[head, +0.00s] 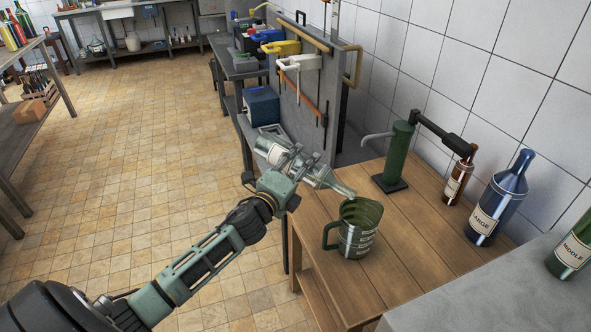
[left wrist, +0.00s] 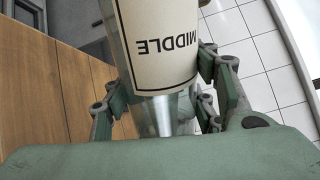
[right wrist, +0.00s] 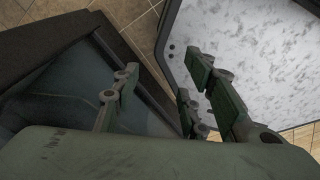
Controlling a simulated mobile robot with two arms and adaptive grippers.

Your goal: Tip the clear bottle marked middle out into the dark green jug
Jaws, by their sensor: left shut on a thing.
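The clear bottle (head: 318,173) lies tipped in my left gripper (head: 283,168), its neck pointing right and slightly down. I cannot tell whether liquid flows. In the left wrist view the bottle's cream label (left wrist: 160,45) reads MIDDLE, upside down, between the fingers. My right gripper (right wrist: 162,85) is open and empty in the right wrist view; it is not in the head view.
On the wooden table (head: 400,270) a green pump-like stand (head: 398,155) is behind the jug. A brown bottle (head: 459,178) and a blue bottle marked LARGE (head: 498,200) stand right. A green bottle (head: 573,248) stands on a grey surface (head: 470,295). A tool panel (head: 300,95) rises behind.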

